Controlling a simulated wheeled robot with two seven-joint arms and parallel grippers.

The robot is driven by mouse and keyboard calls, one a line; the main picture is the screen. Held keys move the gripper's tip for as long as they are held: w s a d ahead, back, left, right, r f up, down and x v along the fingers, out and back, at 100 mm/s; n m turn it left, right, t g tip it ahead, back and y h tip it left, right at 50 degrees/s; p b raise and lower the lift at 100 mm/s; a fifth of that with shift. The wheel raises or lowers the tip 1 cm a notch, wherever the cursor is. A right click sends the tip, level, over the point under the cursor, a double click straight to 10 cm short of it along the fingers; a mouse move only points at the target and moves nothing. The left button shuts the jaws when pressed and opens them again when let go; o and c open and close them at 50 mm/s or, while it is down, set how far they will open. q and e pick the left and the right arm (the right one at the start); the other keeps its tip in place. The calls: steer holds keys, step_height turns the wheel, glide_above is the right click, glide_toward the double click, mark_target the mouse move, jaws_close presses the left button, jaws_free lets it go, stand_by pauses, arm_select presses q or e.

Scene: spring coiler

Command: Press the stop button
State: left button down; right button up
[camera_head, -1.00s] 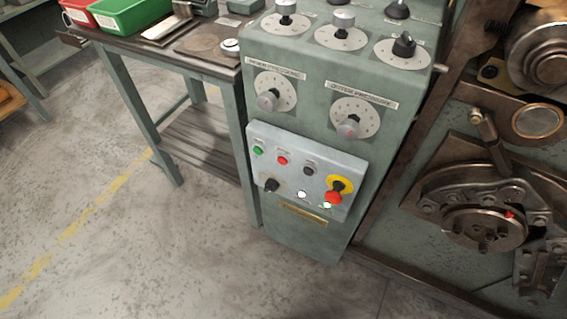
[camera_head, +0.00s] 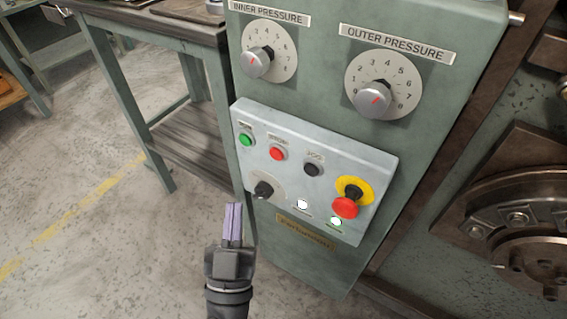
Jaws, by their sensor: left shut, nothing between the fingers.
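The small red stop button (camera_head: 278,154) sits on the pale control panel (camera_head: 322,181), between a green button (camera_head: 246,140) and a black jog button (camera_head: 312,170). A large red mushroom button (camera_head: 345,207) on a yellow disc is at the panel's right end. My left gripper (camera_head: 233,207) is shut and empty. It points up in the picture, below and left of the red stop button, and looks apart from the panel. My right gripper is not in view.
A black selector knob (camera_head: 263,189) and two lit lamps are low on the panel. The inner pressure dial (camera_head: 257,61) and outer pressure dial (camera_head: 374,99) are above it. A green workbench (camera_head: 165,30) stands left. Heavy machinery (camera_head: 520,205) stands right.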

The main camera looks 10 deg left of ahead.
mark_target(276, 154)
arm_select(q)
steer(key=shift+s+a+r+n+t+y, duration=0.2)
steer(key=shift+r+n+t+y, duration=0.1)
steer(key=shift+r+n+y, duration=0.35)
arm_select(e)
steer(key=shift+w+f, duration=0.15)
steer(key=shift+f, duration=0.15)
arm_select(q)
steer(key=shift+w+f, duration=0.1)
steer(key=w+d+b, duration=0.3)
steer(key=w, duration=0.5)
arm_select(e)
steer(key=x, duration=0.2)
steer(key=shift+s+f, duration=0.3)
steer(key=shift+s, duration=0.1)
arm_select(q)
steer(key=shift+w, duration=0.1)
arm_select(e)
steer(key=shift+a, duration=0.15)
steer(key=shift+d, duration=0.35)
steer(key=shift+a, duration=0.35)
